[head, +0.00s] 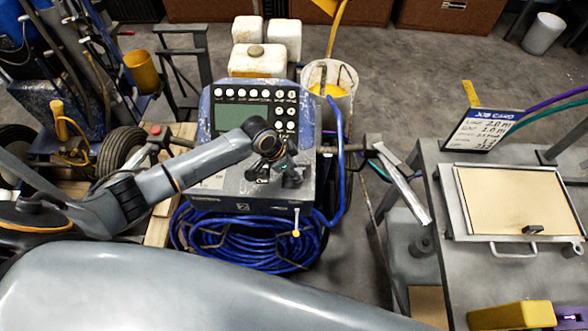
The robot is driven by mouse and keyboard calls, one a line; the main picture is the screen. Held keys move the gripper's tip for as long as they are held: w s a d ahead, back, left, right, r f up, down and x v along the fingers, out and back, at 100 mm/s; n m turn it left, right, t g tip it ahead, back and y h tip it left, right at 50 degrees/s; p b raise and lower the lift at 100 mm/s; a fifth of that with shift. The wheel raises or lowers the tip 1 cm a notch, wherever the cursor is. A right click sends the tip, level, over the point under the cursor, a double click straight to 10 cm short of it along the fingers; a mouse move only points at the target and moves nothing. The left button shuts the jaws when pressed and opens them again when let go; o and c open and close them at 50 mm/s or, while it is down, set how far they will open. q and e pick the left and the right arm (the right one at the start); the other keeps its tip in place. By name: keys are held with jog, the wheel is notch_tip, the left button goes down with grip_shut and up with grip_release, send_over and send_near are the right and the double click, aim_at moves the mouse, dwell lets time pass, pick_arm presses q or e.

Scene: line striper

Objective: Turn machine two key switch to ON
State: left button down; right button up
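A line striper's control box (225,180) stands in the middle of the head view, with a grey-green screen (228,118) and several round white buttons. My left arm reaches across from the left, and my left gripper (278,172) is over the lower right of the panel. Its dark fingers blend with dark parts there, so I cannot tell whether they are open or touching anything. I cannot make out a key switch; that part of the panel is largely covered by the gripper. No label naming machine two is readable. My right gripper is not in view.
A coiled blue hose (240,240) hangs below the box. A bucket (330,80) and white jugs (258,62) stand behind it. At the right, a metal table (440,190) carries a framed board, a job card (480,130) and a yellow block (510,315). Bare floor shows behind the table.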

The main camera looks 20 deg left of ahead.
pick_arm(q)
jog(key=m+b, duration=0.1)
jog(key=m+g+b, duration=0.1)
jog(key=shift+w+a+f+m, duration=0.1)
jog(key=shift+w+f+m, duration=0.05)
jog(key=shift+m, duration=0.25)
jog(key=m+g+h+b, duration=0.1)
jog(key=m+b, duration=0.2)
jog(key=shift+w+m, duration=0.15)
jog(key=shift+m, duration=0.15)
jog(key=m+g+b, duration=0.1)
jog(key=m+b, duration=0.1)
jog(key=m, duration=0.1)
jog(key=shift+w+g+b, duration=0.1)
jog(key=shift+g+b, duration=0.2)
jog(key=shift+m+g+b, duration=0.4)
jog(key=shift+m+b, duration=0.3)
jog(key=shift+m, duration=0.5)
jog(key=shift+y, duration=0.3)
jog(key=c, duration=1)
grip_release()
